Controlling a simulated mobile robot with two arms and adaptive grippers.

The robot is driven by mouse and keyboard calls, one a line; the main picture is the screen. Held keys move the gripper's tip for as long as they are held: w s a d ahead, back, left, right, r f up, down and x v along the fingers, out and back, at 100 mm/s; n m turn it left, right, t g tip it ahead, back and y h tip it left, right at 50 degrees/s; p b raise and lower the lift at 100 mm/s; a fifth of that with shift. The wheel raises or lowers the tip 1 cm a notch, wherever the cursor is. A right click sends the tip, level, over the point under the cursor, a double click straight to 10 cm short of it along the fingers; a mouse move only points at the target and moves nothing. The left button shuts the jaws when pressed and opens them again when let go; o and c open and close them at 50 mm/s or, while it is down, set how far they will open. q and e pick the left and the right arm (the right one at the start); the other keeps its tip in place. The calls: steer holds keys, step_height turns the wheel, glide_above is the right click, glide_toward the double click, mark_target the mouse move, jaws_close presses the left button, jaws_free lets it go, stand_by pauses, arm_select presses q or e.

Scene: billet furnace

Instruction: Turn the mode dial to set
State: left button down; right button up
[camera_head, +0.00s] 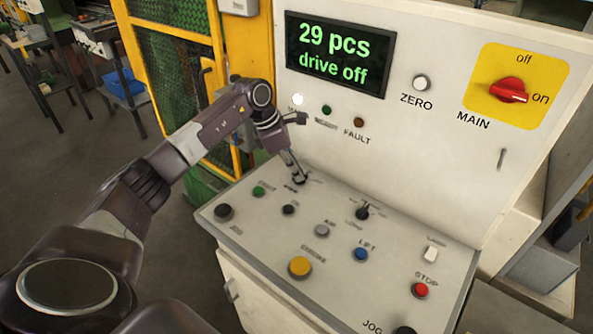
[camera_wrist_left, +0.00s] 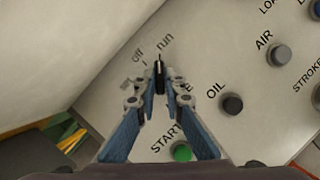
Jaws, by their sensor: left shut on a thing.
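The mode dial (camera_wrist_left: 159,78) is a small black knob on the sloping desk of the control panel. In the wrist view the words "off" and "run" stand just beyond it, with a blurred label to their left. My left gripper (camera_wrist_left: 159,84) is shut on the dial, one finger on each side. In the head view the left gripper (camera_head: 298,177) reaches down to the dial from the left, and the dial is mostly hidden there. My right gripper is not in view.
The OIL button (camera_wrist_left: 231,103) and green START button (camera_wrist_left: 181,152) sit close to the gripper. A second black knob (camera_head: 363,212) and a red STOP button (camera_head: 420,290) are farther right. The screen (camera_head: 338,54) reads "29 pcs drive off". The red MAIN switch (camera_head: 509,90) points to "on".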

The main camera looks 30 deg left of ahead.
arm_select(q)
steer(key=n, duration=0.2)
steer(key=n+t+y+b, duration=0.1)
steer(key=n, duration=0.2)
steer(key=shift+s+d+y, duration=0.1)
steer(key=shift+d+y, duration=0.05)
steer(key=shift+y, duration=0.15)
steer(key=n+y+b, duration=0.1)
steer(key=n, duration=0.3)
steer(key=shift+d+n+t+y+b, duration=0.2)
steer(key=shift+n+t+y+b, duration=0.1)
steer(key=shift+n+y+b, duration=0.1)
steer(key=n, duration=0.1)
steer(key=n+y+b, duration=0.1)
steer(key=n, duration=0.1)
steer(key=n+y+b, duration=0.1)
steer(key=n, duration=0.1)
steer(key=shift+d, duration=0.25)
steer(key=shift+n+g+y+b, duration=0.4)
steer(key=shift+n+g+b, duration=0.15)
steer(key=shift+n, duration=0.75)
steer(key=shift+r+n, duration=0.1)
steer(key=shift+n, duration=0.2)
steer(key=c, duration=2)
jaws_free()
